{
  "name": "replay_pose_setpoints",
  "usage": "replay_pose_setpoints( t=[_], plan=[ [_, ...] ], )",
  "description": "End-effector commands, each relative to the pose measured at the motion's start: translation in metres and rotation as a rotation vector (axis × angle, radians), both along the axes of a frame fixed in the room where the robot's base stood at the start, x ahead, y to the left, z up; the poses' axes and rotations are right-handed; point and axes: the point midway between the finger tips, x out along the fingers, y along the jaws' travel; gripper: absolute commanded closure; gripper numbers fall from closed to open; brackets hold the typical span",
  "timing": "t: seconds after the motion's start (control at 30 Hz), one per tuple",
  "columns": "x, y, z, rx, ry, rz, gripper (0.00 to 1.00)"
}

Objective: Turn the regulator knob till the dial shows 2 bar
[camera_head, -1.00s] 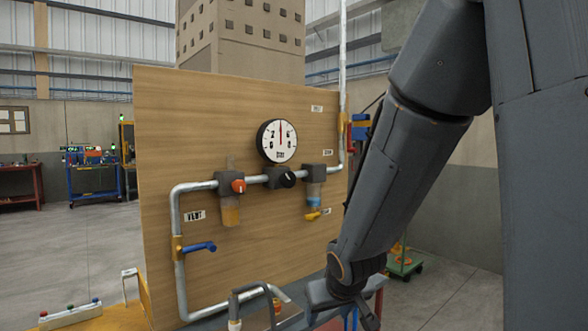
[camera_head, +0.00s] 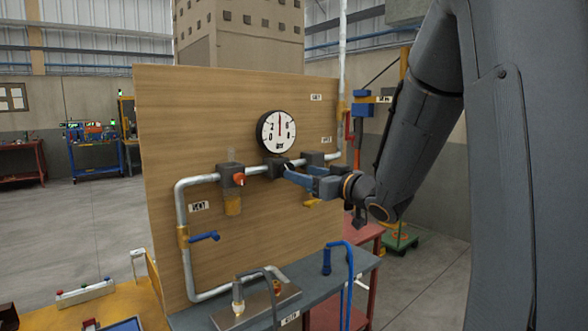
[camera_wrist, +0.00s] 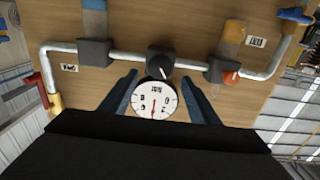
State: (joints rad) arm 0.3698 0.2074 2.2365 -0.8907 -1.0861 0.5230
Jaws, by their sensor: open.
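The round white dial (camera_head: 279,133) is on the wooden panel; its red needle points straight up, about midway between the 2 and the 6. It shows upside down in the wrist view (camera_wrist: 154,101). The black regulator knob (camera_wrist: 160,63) is just below the dial on the pipe, with a pale mark line on it. My gripper (camera_wrist: 159,77) is open, its two dark fingers pointing at the panel on either side of the knob, with nothing between them. In the head view my gripper (camera_head: 291,174) partly hides the knob; contact cannot be told.
An orange-red knob (camera_head: 239,179) on a filter unit is left of the regulator. Another block (camera_head: 312,158) on the pipe is just to its right. A blue valve lever (camera_head: 205,236) is at lower left.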

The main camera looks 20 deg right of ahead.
Motion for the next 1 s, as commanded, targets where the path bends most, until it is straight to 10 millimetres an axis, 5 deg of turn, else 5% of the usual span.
replay_pose_setpoints(
  t=[0.3, 0.67, 0.9, 1.0],
  plan=[
    [0.04, 0.017, 0.001, 0.0, 0.001, 0.001, 0.44],
    [0.047, 0.019, 0.0, 0.0, 0.0, 0.0, 0.44],
    [0.047, 0.019, 0.0, 0.0, 0.0, -0.001, 0.8],
    [0.047, 0.019, 0.0, -0.001, 0.0, -0.001, 0.83]
  ],
)
